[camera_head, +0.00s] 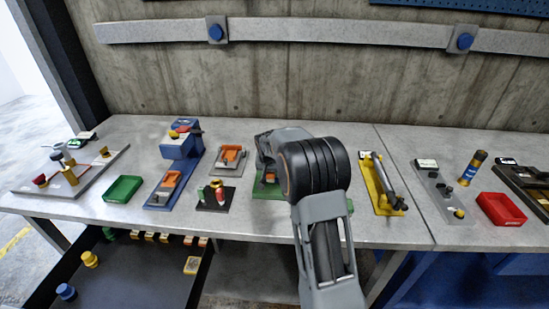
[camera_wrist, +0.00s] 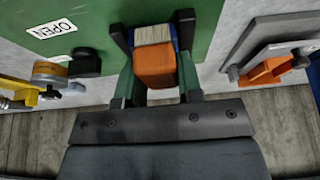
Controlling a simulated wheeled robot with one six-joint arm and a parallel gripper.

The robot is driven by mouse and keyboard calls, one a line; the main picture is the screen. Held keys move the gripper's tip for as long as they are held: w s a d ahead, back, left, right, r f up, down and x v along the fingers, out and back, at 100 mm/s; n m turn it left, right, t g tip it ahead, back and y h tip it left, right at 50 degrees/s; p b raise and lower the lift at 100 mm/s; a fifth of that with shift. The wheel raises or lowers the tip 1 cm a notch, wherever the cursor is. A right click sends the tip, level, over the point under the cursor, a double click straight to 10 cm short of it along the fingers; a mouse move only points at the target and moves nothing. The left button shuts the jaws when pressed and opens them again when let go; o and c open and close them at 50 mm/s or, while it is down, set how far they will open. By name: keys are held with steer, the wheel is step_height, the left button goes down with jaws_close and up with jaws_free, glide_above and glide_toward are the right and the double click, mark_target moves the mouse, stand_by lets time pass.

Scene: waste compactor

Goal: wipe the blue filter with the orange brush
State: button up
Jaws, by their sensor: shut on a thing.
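In the wrist view, my gripper (camera_wrist: 152,40) is shut on the orange brush (camera_wrist: 156,72). The brush has an orange block handle and pale bristles, which point away from my palm. A narrow blue strip (camera_wrist: 175,40) shows beside the bristles; it looks like part of the blue filter, mostly hidden by the brush and a finger. Whether the bristles touch it I cannot tell. A green fixture (camera_wrist: 105,20) with an OPEN label lies around the brush and fingers. In the head view, my arm hides the gripper and most of the green fixture (camera_head: 261,191).
An orange-topped fixture on a grey plate (camera_head: 229,160) stands left of my arm, with a small black stand (camera_head: 215,197) of knobs nearby. A yellow fixture with a lever (camera_head: 382,185) stands to the right. A green tray (camera_head: 123,189) and a red tray (camera_head: 501,209) lie farther out.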

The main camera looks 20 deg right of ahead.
steer(key=v, duration=0.1)
steer(key=p+v, duration=0.1)
steer(key=shift+w+r, duration=0.1)
steer(key=shift+r, duration=0.2)
steer(key=shift+d+r+p, duration=0.1)
steer(key=shift+r+p, duration=1.8)
steer(key=shift+r, duration=0.95)
